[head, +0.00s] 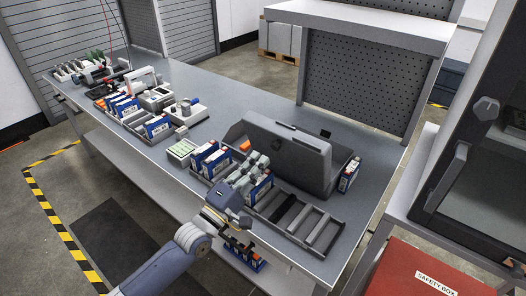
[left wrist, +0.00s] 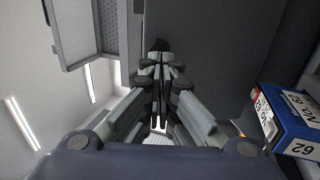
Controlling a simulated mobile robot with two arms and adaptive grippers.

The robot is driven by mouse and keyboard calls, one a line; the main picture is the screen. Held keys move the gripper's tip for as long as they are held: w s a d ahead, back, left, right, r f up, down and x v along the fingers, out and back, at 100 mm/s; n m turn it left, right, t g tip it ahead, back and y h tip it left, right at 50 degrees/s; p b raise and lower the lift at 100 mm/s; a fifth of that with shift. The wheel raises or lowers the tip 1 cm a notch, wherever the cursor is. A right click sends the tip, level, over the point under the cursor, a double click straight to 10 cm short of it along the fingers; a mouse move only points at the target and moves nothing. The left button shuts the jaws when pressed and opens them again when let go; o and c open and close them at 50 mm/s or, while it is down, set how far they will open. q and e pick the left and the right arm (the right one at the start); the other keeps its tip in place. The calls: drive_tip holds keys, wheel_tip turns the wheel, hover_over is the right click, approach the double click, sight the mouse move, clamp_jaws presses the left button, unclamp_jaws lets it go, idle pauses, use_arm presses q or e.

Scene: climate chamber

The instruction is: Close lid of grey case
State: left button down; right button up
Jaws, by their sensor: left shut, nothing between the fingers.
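The grey case (head: 290,146) stands at the near end of the long table, its large dark lid tilted up over the base. Its lower edges show at left and right; the inside is mostly hidden. My left gripper (head: 259,161) is in front of the lid, fingers together and empty. In the left wrist view the shut fingertips (left wrist: 160,58) point towards a broad dark grey surface (left wrist: 215,45), likely the lid. I cannot tell whether they touch it. My right gripper is not in view.
A black slotted tray (head: 327,238) with blue-and-white boxes lies in front of the case. One blue box (left wrist: 290,122) is close beside my left fingers. Another box (head: 349,174) stands at the case's right. A pegboard shelf (head: 366,85) rises behind.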

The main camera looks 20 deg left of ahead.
sight(284, 153)
use_arm(q)
drive_tip(key=shift+x, duration=1.5)
drive_tip(key=shift+p, duration=0.3)
